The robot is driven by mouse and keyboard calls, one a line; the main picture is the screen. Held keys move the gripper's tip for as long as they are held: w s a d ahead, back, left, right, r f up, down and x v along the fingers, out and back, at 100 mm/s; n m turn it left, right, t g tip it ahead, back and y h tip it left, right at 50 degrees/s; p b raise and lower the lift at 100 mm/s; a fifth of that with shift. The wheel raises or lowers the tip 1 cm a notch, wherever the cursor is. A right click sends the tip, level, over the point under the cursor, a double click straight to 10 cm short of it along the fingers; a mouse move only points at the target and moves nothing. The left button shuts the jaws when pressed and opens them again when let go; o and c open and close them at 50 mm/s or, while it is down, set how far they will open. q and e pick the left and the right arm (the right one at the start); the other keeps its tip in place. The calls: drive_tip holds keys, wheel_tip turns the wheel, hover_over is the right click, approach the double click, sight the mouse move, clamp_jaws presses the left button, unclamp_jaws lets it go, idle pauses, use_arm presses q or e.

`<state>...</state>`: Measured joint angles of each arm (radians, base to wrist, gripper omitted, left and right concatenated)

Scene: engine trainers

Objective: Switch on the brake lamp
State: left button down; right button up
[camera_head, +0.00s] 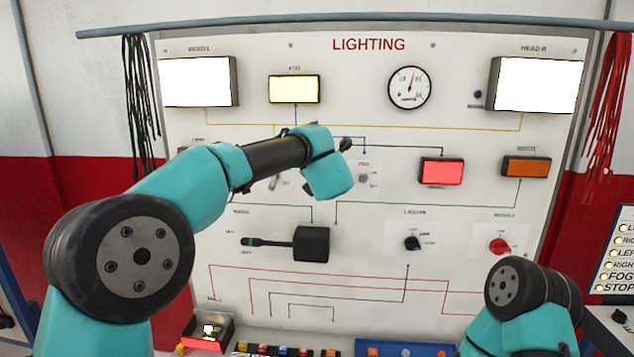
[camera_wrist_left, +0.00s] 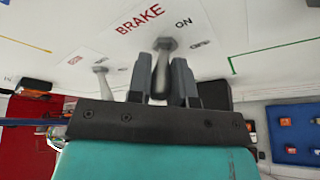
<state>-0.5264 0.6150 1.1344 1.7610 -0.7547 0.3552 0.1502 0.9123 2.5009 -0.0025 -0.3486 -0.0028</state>
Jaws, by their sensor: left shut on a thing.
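The brake switch (camera_wrist_left: 163,68) is a grey metal toggle lever on the white panel, under the words BRAKE and ON in the left wrist view. My left gripper (camera_wrist_left: 167,78) is shut on this lever, one dark finger on each side. In the head view my left wrist covers the switch, and I cannot tell which way the lever leans. A rectangular red lamp (camera_head: 441,171) right of the wrist looks bright red; its label is too small to read. My right arm shows at the lower right, with its gripper out of view.
A second toggle lever (camera_wrist_left: 103,82) stands beside the brake switch. The fog toggle (camera_head: 363,178) is close right of my left wrist. Below are a black stalk (camera_head: 311,244), a black knob (camera_head: 412,243) and a red knob (camera_head: 500,245). Both head lamps and the fog lamp (camera_head: 294,89) glow.

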use_arm(q)
drive_tip(key=shift+w+r+g, duration=0.15)
drive_tip(key=shift+r+g, duration=0.25)
drive_tip(key=shift+g, duration=0.5)
drive_tip(key=c, duration=1)
unclamp_jaws()
drive_tip(key=v, duration=1.7)
drive_tip(key=shift+r, duration=0.25)
